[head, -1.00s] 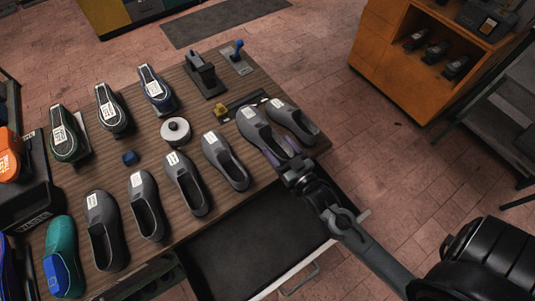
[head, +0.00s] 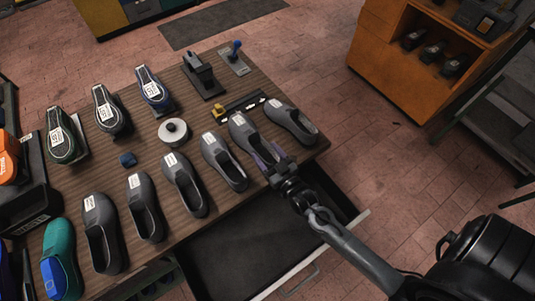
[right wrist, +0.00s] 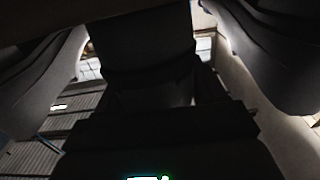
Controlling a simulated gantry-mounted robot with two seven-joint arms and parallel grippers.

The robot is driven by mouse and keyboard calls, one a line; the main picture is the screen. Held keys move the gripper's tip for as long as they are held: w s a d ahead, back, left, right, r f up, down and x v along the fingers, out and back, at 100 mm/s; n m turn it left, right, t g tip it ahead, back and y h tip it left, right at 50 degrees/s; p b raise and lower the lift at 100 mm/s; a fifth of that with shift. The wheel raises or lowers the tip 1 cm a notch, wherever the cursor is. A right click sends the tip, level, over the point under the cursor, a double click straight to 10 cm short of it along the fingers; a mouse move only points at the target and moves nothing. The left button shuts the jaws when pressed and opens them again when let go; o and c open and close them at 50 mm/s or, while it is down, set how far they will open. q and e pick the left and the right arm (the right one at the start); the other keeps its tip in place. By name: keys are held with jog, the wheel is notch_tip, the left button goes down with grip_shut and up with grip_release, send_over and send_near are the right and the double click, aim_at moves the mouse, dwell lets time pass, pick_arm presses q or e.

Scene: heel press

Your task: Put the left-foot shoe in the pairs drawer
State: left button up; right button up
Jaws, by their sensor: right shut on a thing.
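Several grey shoes with white labels stand in a slanted row on the wooden table. My right gripper (head: 268,157) is shut on the heel end of one grey shoe (head: 244,133), second from the right end of the row. This shoe is between a labelled grey shoe (head: 222,160) on its left and an end shoe (head: 291,123) on its right. I cannot tell whether it is clear of the table. An open drawer (head: 235,255) below the front edge looks empty, part hidden by my right arm. In the dark right wrist view, grey shoe-like shapes (right wrist: 275,50) flank the gripper. My left gripper is out of view.
Shoes on lasts stand behind. An orange cabinet (head: 390,75) stands at the back right.

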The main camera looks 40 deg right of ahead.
jog(key=o, duration=1.4)
jog(key=shift+o, duration=0.2)
jog(key=shift+f, duration=0.1)
jog(key=shift+r, duration=0.2)
jog(key=s+a+g, duration=0.2)
jog(key=s+g, duration=0.2)
jog(key=s, duration=0.2)
jog(key=s+a+f+n+g+y, duration=0.1)
jog(key=s+a+g, duration=0.1)
jog(key=s+g, duration=0.2)
jog(key=s, duration=0.2)
jog(key=shift+s+a+f+g+y, duration=0.3)
jog(key=shift+s+a, duration=0.05)
jog(key=shift+o, duration=0.5)
jog(key=s+r+n+g, duration=0.1)
jog(key=s+r+g, duration=0.1)
jog(key=s+g, duration=0.3)
jog(key=s, duration=0.3)
jog(key=shift+a+n+g, duration=0.3)
jog(key=shift+n+g, duration=0.1)
